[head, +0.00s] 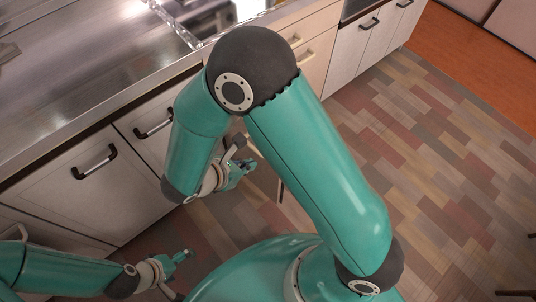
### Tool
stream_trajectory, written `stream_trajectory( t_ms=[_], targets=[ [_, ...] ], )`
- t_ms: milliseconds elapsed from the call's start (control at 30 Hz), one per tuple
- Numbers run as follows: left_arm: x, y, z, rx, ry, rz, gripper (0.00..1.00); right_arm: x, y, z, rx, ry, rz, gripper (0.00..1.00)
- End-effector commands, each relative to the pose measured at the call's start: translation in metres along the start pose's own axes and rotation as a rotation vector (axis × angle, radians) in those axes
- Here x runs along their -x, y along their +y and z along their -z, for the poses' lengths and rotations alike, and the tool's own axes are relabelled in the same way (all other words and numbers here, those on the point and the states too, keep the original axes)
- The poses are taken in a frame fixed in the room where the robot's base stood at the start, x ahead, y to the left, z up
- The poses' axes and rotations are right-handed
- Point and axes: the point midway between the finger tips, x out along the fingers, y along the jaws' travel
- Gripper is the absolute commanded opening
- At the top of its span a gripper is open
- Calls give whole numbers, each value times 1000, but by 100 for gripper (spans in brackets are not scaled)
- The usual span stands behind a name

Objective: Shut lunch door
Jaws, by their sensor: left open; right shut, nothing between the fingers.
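No door that stands clearly open shows in the head view; the one for the task cannot be made out. White cabinet fronts (85,195) with dark handles line the counter and look closed. My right arm crosses the middle and hides part of them. My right gripper (246,170) is shut and empty, low in front of the cabinets, beneath the bent arm. A thin pale edge (280,190) shows just right of it; I cannot tell what it belongs to. My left gripper (184,257) is open and empty above the floor at lower left, apart from the cabinets.
A steel countertop (90,60) runs along the upper left, with a shiny sink-like area (215,12) at the top. More cabinets (365,45) continue to the upper right. The patterned floor (430,150) on the right is clear, with an orange floor strip (470,62) beyond.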

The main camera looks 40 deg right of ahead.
Motion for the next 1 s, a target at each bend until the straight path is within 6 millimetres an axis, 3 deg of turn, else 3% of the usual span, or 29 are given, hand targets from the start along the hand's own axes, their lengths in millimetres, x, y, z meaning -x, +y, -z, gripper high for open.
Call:
stream_trajectory(
  t_ms=[200,400,667,1000],
  targets=[
    [-11,-4,0,0,0,0,89,-50,-2,2,0,1,8,0],
    [-13,-5,0,0,0,0,89,-76,-2,-14,-3,2,6,0],
    [-13,-5,0,0,0,0,89,-89,-2,-27,0,2,4,0],
    [-13,-5,0,-1,0,0,89,-85,0,-24,-1,2,3,0]
  ],
)
